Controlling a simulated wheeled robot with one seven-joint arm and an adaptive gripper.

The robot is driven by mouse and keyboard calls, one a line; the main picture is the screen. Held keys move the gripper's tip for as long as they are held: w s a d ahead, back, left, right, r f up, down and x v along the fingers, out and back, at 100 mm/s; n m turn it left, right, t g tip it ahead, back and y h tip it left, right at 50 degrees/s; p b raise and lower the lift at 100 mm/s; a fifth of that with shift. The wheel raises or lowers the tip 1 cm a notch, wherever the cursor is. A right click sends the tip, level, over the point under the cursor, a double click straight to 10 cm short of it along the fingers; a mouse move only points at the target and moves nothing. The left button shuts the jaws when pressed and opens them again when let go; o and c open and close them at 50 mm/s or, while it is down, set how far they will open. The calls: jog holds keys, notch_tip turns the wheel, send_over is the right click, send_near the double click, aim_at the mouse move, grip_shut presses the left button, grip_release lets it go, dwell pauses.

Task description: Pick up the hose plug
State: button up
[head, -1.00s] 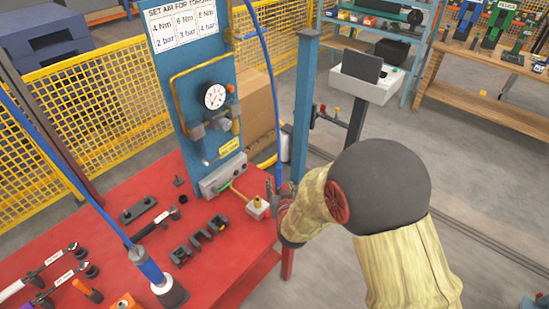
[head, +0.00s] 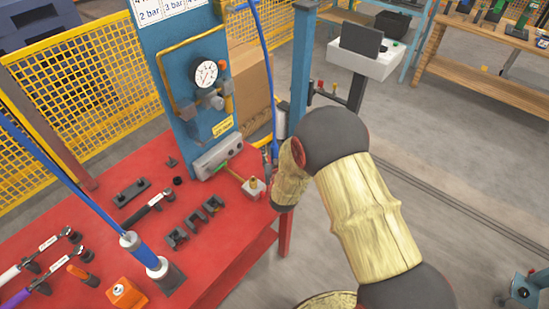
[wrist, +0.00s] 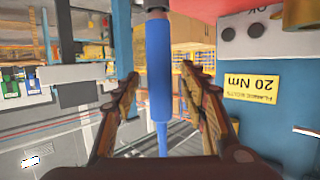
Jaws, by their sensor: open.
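The hose plug is the lower end of a blue hose that hangs beside the blue panel. In the wrist view, which looks turned over, its thick blue sleeve (wrist: 158,75) stands upright in the middle, with a dark and metal end at the top and thinner hose below. My gripper (wrist: 159,88) is open, with one finger on each side of the sleeve and gaps visible on both sides. In the head view the hose (head: 271,105) comes down to my gripper (head: 270,158) at the table's right edge; my arm partly hides the fingers.
The blue panel (head: 172,70) with a gauge (head: 206,74) stands left of the hose. A small block with a brass fitting (head: 254,188) sits close by on the red table (head: 215,262). Black holders and tools lie further left. A blue post (head: 302,70) stands to the right.

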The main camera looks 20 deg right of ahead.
jog(key=c, duration=0.3)
jog(key=c, duration=0.7)
grip_shut()
